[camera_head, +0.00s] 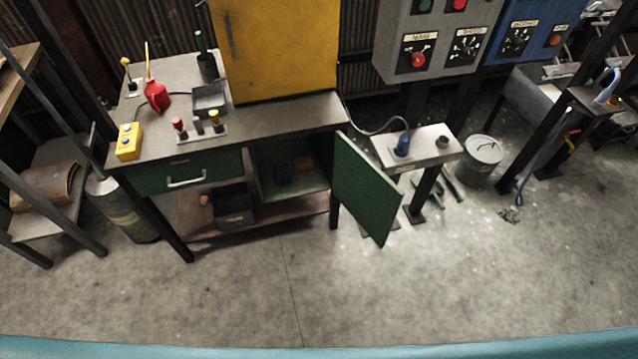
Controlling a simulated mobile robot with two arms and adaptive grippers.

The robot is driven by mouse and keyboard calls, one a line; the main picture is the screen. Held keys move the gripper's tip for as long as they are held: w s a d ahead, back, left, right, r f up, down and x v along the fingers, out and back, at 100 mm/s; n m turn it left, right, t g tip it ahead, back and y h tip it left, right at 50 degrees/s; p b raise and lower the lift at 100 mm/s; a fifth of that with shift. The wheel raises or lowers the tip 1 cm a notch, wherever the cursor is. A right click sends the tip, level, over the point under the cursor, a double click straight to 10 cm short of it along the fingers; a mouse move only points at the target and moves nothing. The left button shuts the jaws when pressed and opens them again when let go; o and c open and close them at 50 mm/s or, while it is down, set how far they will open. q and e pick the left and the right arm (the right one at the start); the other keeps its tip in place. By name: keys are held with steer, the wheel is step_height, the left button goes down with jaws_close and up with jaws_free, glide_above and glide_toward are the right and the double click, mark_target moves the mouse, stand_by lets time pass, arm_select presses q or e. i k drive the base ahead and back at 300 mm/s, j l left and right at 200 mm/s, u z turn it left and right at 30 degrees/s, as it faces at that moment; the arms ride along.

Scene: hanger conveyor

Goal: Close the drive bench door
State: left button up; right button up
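The drive bench (285,115) stands left of centre in the head view, with a dark grey top and a green drawer (186,178) with a pale handle. Its green door (366,190) hangs wide open, swung out to the right of the cabinet opening toward me. No handle on the door is clearly visible. Neither of my grippers is in view.
A small pedestal table (418,146) with a blue plug stands just right of the door. A grey bucket (481,158) is farther right. A grey cylinder (124,208) stands at the bench's left. The concrete floor (320,285) in front is clear.

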mark_target(373, 199)
steer(key=i+l+u, duration=0.1)
steer(key=l+u, duration=0.3)
steer(key=i+l+u, duration=0.1)
steer(key=u, duration=0.3)
steer(key=l+u, duration=0.8)
steer(key=k, duration=0.05)
